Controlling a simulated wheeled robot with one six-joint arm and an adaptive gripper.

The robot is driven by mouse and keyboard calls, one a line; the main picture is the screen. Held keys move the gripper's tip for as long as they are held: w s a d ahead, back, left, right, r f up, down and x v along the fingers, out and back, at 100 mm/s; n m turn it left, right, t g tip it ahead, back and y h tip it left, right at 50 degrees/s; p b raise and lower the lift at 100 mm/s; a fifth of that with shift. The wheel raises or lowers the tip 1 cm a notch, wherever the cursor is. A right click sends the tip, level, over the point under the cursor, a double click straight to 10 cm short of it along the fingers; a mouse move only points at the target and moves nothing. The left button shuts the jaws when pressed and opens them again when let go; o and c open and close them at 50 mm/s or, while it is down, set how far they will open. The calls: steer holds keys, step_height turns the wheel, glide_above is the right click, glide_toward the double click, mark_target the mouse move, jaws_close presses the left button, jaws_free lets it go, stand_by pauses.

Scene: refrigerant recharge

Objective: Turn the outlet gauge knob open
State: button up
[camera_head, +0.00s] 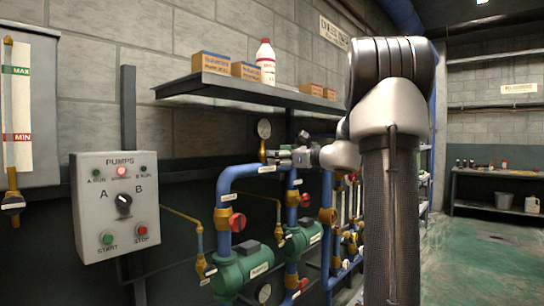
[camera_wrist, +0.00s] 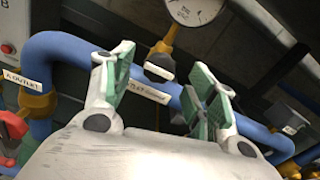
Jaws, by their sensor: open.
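The outlet gauge (camera_head: 264,128) has a round white dial on a brass stem above the blue outlet pipe; its dial is cut off at the top of the wrist view (camera_wrist: 195,8). Below the dial, the brass stem carries a small knob (camera_wrist: 159,68) with a pale face and a dark edge. My gripper (camera_head: 279,155) is by the stem in the head view and hides the knob there. In the wrist view my gripper (camera_wrist: 160,75) is open, its green-padded fingers on either side of the knob in the picture. I cannot tell whether they touch it.
The blue pipe (camera_wrist: 65,50) runs close beneath my fingers. Red valve handles (camera_head: 237,222) and green pumps (camera_head: 243,266) stand below. A shelf (camera_head: 245,90) with boxes and a white bottle (camera_head: 265,63) juts out above. The pumps panel (camera_head: 117,205) is at the left.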

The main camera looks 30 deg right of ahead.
steer(key=shift+x, duration=1.7)
steer(key=c, duration=1.1)
steer(key=shift+o, duration=0.2)
steer(key=shift+n, duration=0.3)
steer(key=n, duration=1.3)
steer(key=shift+a+f, duration=0.1)
steer(key=shift+f, duration=0.05)
steer(key=shift+n, duration=2.1)
